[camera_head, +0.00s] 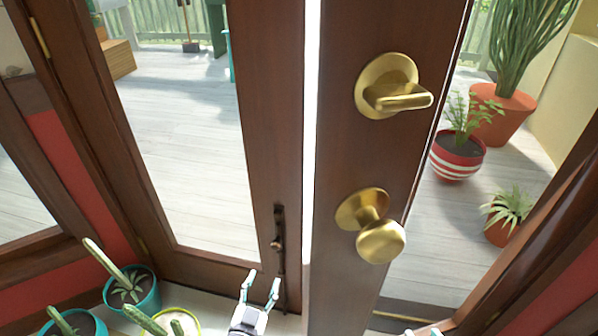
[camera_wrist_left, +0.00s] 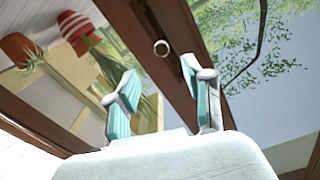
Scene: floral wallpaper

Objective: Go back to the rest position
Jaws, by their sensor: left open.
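My left gripper (camera_head: 263,278) is at the bottom centre of the head view, its two teal fingers apart with nothing between them. It is in front of the lower part of the left door leaf, near a dark bolt (camera_head: 279,243); I cannot tell whether they touch. In the left wrist view the gripper (camera_wrist_left: 159,70) also shows its fingers spread and empty. A small pale and teal piece at the bottom edge of the head view, right of centre, may be my right gripper (camera_head: 424,332); its jaws are cut off.
A brown glazed double door (camera_head: 335,150) stands in front, with a narrow bright gap between its leaves. The right leaf carries a brass lever (camera_head: 398,98) and a round brass knob (camera_head: 381,242). Potted cacti (camera_head: 130,288) stand at lower left. Potted plants (camera_head: 457,158) stand beyond the glass.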

